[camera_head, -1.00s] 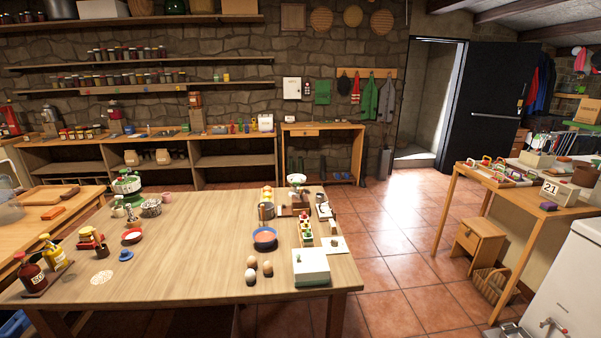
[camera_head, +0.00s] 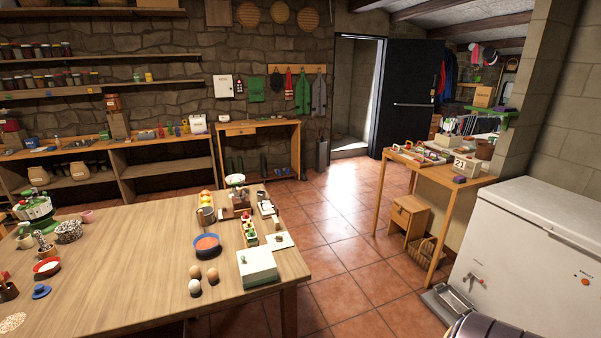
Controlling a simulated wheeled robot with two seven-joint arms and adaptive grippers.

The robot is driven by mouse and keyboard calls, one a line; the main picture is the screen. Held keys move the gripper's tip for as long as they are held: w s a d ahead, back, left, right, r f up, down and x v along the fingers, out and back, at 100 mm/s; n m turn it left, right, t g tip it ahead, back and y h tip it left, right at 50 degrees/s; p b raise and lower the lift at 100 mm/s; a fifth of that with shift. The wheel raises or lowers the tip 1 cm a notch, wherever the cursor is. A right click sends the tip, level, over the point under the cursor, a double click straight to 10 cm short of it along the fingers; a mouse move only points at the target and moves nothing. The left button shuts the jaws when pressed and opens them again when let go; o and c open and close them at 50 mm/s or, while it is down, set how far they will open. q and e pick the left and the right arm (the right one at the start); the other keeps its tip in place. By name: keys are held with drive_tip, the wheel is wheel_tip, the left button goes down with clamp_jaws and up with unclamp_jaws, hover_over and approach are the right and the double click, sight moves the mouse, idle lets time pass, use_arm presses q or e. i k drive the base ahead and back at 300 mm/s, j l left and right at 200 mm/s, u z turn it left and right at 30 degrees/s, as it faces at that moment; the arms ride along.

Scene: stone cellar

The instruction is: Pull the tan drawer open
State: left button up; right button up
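I cannot tell from the view alone which of the two is the tan drawer meant. Neither of my grippers is in view.
A large wooden table (camera_head: 120,262) with eggs, bowls and boxes fills the left front. A white chest freezer (camera_head: 540,270) stands at right. A wicker basket (camera_head: 421,250) sits beside the cabinet. Tiled floor (camera_head: 335,255) lies open between the large table and the right-hand table (camera_head: 447,171).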

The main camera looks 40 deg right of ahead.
sight(245, 130)
drive_tip(key=i+l+z, duration=0.2)
drive_tip(key=l+z, duration=0.25)
drive_tip(key=l, duration=0.2)
drive_tip(key=i+l+z, duration=0.4)
drive_tip(key=l, duration=0.15)
drive_tip(key=i+l+z, duration=0.3)
drive_tip(key=l+z, duration=0.15)
drive_tip(key=i+l+z, duration=0.45)
drive_tip(key=i+l, duration=0.1)
drive_tip(key=i, duration=0.75)
drive_tip(key=i+u, duration=0.25)
drive_tip(key=i, duration=0.2)
drive_tip(key=i+u, duration=0.25)
drive_tip(key=i, duration=0.15)
drive_tip(key=i+u, duration=0.25)
drive_tip(key=i, duration=0.6)
drive_tip(key=i+l+u, duration=0.1)
drive_tip(key=i+u, duration=0.2)
drive_tip(key=i, duration=0.5)
